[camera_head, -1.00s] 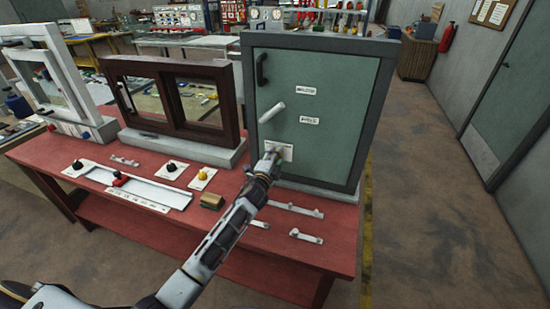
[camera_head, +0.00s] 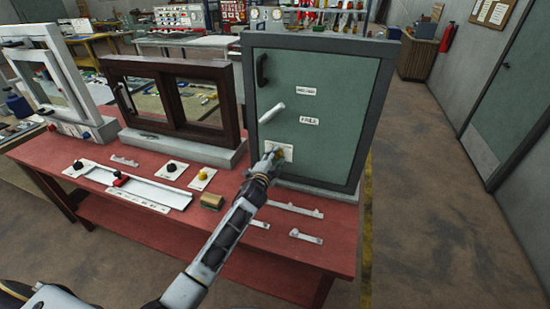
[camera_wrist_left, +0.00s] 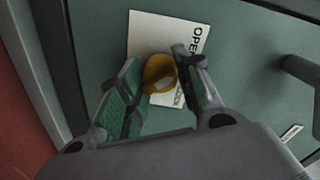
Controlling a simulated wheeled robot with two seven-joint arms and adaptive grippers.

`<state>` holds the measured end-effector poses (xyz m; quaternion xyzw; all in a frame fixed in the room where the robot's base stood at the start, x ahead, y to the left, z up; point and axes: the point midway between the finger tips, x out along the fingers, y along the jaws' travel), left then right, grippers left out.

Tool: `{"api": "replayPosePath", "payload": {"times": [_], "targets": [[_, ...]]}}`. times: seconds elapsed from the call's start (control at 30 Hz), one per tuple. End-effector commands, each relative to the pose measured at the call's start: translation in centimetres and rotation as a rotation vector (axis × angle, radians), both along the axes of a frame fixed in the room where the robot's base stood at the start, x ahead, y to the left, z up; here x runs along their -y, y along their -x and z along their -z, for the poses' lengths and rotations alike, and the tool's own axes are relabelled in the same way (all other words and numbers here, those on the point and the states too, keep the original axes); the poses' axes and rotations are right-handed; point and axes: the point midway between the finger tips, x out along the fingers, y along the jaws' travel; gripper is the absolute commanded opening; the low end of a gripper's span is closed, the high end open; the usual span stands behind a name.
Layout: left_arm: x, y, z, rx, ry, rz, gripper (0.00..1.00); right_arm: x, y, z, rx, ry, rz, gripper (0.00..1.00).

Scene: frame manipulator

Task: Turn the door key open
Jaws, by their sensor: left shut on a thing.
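The green door (camera_head: 330,125) stands in a dark grey frame at the back right of the red table. A white plate (camera_head: 287,152) sits low on its left side; in the left wrist view this plate (camera_wrist_left: 150,35) reads "OPEN" and has a round yellow key knob (camera_wrist_left: 158,73). My left gripper (camera_head: 275,160) is at the plate. In the left wrist view its green-padded fingers (camera_wrist_left: 155,85) stand either side of the key knob and are shut on it. The key's far side is hidden. My right gripper is not in view.
A light lever handle (camera_head: 272,112) is above the plate, and a dark pull handle (camera_head: 262,69) is higher on the door. A brown window frame (camera_head: 175,95) stands to the left. Switches and a slider (camera_head: 140,188) are on the table.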

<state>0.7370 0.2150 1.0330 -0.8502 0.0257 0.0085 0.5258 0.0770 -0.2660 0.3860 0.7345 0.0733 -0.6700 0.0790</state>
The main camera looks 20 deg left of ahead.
Motion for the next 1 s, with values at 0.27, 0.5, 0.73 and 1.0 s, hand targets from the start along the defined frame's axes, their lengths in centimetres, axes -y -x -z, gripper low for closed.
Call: {"api": "replayPosePath", "payload": {"times": [0.27, 0.5, 0.73, 1.0], "targets": [[0.0, 0.0, 0.1, -0.001, 0.0, 0.0, 0.55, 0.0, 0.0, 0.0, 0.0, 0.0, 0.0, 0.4], [0.0, 0.0, 0.0, 0.0, 0.0, 0.0, 0.55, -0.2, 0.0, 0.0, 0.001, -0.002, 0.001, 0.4], [0.0, 0.5, 0.1, -0.001, -0.001, 0.0, 0.55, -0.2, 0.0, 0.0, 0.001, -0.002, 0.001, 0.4], [-0.1, 2.3, 0.0, -0.001, -0.001, 0.0, 0.55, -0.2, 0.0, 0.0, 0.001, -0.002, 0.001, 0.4]]}}
